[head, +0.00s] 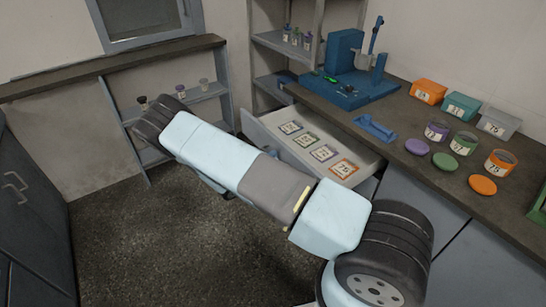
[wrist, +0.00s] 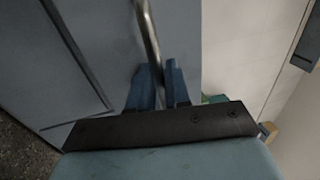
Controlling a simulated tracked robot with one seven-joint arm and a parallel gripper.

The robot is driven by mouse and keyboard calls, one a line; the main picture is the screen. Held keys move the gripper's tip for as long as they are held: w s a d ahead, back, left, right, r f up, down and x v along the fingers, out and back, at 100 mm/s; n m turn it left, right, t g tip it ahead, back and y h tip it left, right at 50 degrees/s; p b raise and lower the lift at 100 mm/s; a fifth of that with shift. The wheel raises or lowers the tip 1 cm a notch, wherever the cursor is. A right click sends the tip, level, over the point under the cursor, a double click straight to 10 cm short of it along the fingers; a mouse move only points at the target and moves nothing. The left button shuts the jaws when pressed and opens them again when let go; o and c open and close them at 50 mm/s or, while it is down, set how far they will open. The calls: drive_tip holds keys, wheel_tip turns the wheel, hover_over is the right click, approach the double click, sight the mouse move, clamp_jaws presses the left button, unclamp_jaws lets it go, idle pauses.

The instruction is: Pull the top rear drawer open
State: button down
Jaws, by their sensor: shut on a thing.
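An open drawer (head: 335,133) juts out from under the dark counter, toward the back of the room in the head view. It looks like the top rear drawer, and several labelled squares lie inside. In the wrist view, a metal bar handle (wrist: 149,32) runs along a grey-blue panel (wrist: 100,35). My gripper (wrist: 158,75) is shut on this handle, with one blue finger on each side. My gripper does not show clearly in the head view.
The counter (head: 400,148) carries a blue machine (head: 345,92), a blue tool (head: 374,128), labelled boxes (head: 428,91), jars (head: 463,143) and coloured lids (head: 483,185). A shelf (head: 190,97) stands behind my arm. Dark cabinets (head: 30,215) stand at left. Open floor (head: 190,245) lies between.

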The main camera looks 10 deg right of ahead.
drive_tip(key=shift+s+a+f, duration=0.15)
drive_tip(key=shift+s+f, duration=0.1)
drive_tip(key=shift+f, duration=0.05)
drive_tip(key=c, duration=1.4)
unclamp_jaws()
drive_tip(key=shift+w, duration=0.1)
drive_tip(key=shift+o, duration=0.4)
drive_tip(key=shift+w+r, duration=0.1)
drive_tip(key=shift+w, duration=0.05)
drive_tip(key=shift+a, duration=0.1)
drive_tip(key=v, duration=1.3)
drive_tip(key=shift+s+a, duration=0.2)
drive_tip(key=shift+a, duration=0.1)
